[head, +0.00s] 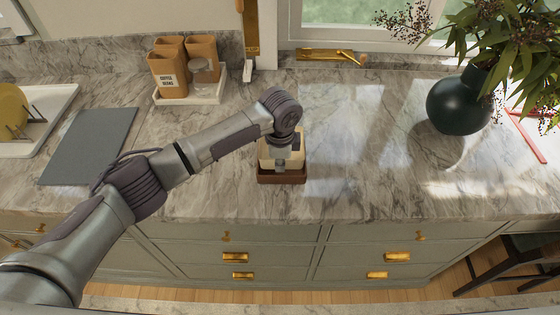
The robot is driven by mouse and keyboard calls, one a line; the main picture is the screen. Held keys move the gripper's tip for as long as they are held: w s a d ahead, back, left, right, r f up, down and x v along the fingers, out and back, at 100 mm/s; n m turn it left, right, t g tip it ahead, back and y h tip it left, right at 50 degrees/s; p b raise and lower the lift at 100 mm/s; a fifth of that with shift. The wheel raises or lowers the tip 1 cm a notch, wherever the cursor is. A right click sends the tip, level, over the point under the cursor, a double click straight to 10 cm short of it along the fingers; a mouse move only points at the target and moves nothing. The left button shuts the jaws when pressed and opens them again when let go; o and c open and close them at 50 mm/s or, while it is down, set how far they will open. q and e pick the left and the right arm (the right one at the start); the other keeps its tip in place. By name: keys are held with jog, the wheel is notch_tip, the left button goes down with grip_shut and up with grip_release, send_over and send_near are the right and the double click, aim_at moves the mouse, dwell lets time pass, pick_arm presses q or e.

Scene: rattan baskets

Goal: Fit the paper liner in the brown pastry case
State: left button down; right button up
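The brown pastry case (282,178) is a small open box near the front edge of the marble counter. A cream piece that looks like the paper liner (265,160) shows at the case's opening, behind its front wall. My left gripper (281,164) points down over the case and liner, and the wrist covers much of both. I cannot tell how deep the liner sits in the case, or whether the fingers are closed on it. My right gripper is out of view.
A white tray with brown canisters (172,75) stands at the back left. A grey board (90,145) lies at the left, near a dish rack (18,120). A dark round vase (460,104) with branches stands at the right. The counter between case and vase is clear.

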pick_arm(q)
jog(key=shift+f+b, duration=0.4)
jog(key=shift+f, duration=0.5)
jog(key=c, duration=1.8)
grip_release()
jog(key=shift+c, duration=0.2)
jog(key=o, duration=0.6)
jog(key=shift+f, duration=0.1)
notch_tip(320, 180, up, 12)
jog(key=s, duration=0.1)
